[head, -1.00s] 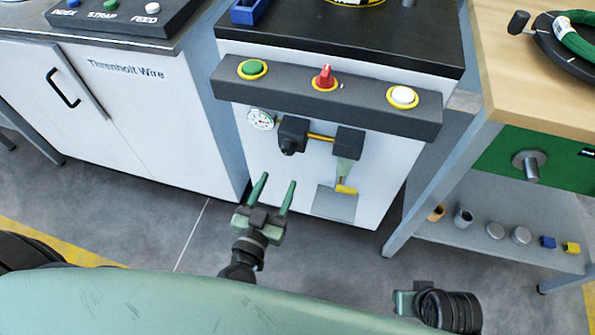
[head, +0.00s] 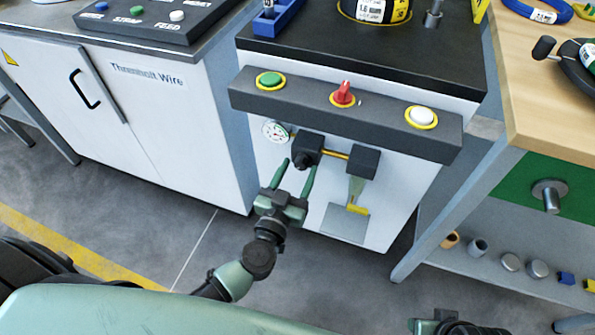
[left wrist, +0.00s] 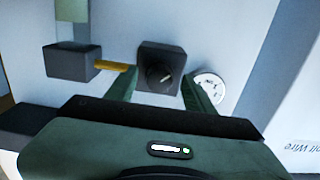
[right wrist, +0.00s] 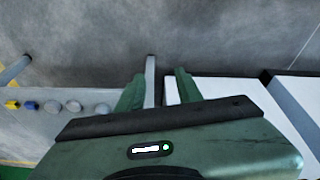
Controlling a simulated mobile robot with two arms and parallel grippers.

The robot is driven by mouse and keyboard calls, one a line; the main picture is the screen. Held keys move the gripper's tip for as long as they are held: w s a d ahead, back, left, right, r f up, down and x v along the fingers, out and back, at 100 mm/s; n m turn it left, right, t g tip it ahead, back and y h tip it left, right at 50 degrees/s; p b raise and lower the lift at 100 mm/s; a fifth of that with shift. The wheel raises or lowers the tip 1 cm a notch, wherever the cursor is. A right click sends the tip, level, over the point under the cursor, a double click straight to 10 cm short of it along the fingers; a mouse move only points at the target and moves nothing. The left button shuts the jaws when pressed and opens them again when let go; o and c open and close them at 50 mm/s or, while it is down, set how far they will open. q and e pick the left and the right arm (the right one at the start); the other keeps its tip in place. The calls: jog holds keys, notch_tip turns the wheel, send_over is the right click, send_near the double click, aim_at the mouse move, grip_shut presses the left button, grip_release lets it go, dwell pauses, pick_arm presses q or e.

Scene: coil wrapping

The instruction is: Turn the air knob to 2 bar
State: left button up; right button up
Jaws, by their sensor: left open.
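The black air knob (head: 302,160) sits on the front of a dark regulator block (head: 311,143) on the white machine cabinet. It also shows in the left wrist view (left wrist: 160,76). A round pressure gauge (head: 276,131) is just left of the block; its needle is too small to read in the head view. The gauge appears right of the knob in the left wrist view (left wrist: 210,87). My left gripper (head: 294,170) is open, its fingers pointing at the knob, one to each side; contact cannot be told. My right gripper (right wrist: 158,92) is open and empty, low over the floor.
A control bar with a green button (head: 270,80), a red switch (head: 343,94) and a white button (head: 421,117) juts out above the regulator. A yellow pipe leads to a second dark block (head: 361,161). A workbench (head: 545,100) stands to the right.

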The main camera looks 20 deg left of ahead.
pick_arm(q)
grip_shut()
